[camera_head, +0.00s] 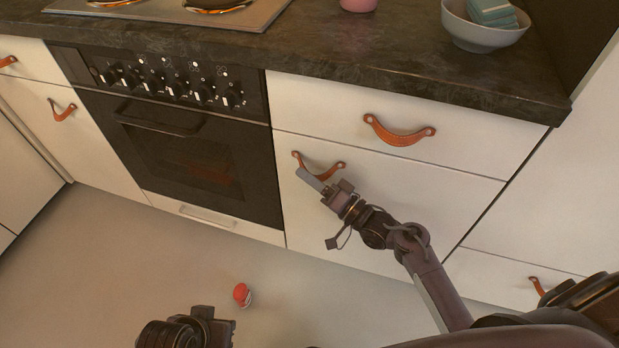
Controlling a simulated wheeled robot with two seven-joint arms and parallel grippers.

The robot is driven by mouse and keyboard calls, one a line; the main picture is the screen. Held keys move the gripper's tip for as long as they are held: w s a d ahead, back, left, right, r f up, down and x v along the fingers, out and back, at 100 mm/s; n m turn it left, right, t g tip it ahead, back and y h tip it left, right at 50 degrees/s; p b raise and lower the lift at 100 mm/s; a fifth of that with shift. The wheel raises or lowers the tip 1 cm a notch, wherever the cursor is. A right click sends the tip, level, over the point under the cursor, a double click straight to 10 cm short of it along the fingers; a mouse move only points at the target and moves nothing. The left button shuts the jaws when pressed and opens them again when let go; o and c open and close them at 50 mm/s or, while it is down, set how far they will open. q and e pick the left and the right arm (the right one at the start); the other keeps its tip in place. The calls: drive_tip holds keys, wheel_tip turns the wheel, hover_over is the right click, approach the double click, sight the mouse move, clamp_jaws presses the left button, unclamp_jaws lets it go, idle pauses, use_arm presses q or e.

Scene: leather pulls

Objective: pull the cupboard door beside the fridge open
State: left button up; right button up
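The white cupboard door (375,215) sits below a drawer, between the oven and a tall white unit at the right. Its orange-brown leather pull (325,172) is a strap fixed near the door's upper left corner. My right gripper (312,180) is at this pull, its grey fingertip overlapping the strap's lower left part in the picture. I cannot tell whether it touches the strap or whether its fingers are closed on it. The door looks shut, flush with the drawer. My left gripper (213,322) is low at the bottom edge, away from the door, its opening unclear.
The drawer above has a leather pull (398,132). A black oven (190,160) with knobs stands left of the door. The dark worktop (370,60) holds a grey bowl (485,28). A small red and white object (242,294) lies on the open floor (110,260).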

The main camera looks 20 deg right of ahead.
drive_tip(key=shift+c, duration=0.2)
clamp_jaws()
